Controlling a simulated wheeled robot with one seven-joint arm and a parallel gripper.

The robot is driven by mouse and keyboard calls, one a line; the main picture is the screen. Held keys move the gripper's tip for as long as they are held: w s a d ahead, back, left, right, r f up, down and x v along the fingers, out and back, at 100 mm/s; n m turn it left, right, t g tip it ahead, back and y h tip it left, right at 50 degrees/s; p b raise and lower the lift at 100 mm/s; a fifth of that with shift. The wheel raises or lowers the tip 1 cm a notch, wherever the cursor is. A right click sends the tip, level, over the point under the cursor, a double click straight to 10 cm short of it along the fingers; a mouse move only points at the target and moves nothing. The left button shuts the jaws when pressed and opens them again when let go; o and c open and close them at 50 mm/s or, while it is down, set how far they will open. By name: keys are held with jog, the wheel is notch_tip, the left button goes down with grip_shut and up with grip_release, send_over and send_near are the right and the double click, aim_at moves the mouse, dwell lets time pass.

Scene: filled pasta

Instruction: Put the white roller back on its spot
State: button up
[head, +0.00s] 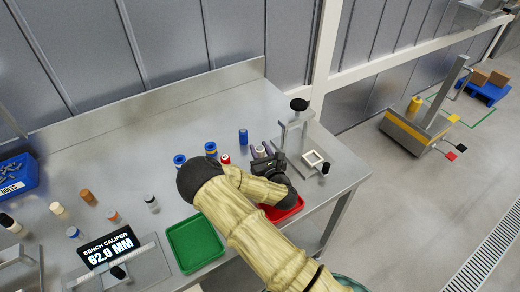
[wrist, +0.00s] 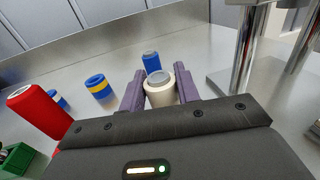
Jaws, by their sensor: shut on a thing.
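The white roller (wrist: 160,92) is cream-white with a greyish top and stands upright between the purple fingers of my gripper (head: 262,150) in the wrist view. The fingers are shut on its two sides. In the head view only a little of the roller (head: 262,154) shows between the fingers, above the steel bench (head: 150,125). I cannot tell whether its base touches the bench. A blue roller (head: 243,136) stands just beyond it, and also shows behind it in the wrist view (wrist: 151,58). No marked spot for the white roller can be made out.
Two blue-and-yellow rollers (head: 211,149) (head: 180,160) and a red roller (head: 226,159) stand left of my gripper. A metal stand (head: 296,130) with a black knob is close on the right. A green tray (head: 196,244) and a partly hidden red tray (head: 287,210) are nearer the front edge.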

jog(key=shift+s+f+b, duration=0.25)
jog(key=shift+f+b, duration=0.4)
jog(key=shift+f, duration=0.1)
jog(key=o, duration=1.1)
jog(key=shift+d+f, duration=0.1)
jog(key=shift+f, duration=0.05)
jog(key=shift+o, duration=0.2)
jog(key=shift+w+r+p, duration=0.1)
jog(key=shift+r+p, duration=0.6)
jog(key=shift+p, duration=0.1)
jog(key=b+v, duration=0.3)
jog(key=v, duration=0.7)
jog(key=shift+s+d, duration=0.15)
jog(key=shift+s, duration=0.25)
jog(key=shift+s+d+r, duration=0.15)
jog(key=shift+s+r, duration=0.1)
jog(key=shift+s, duration=0.15)
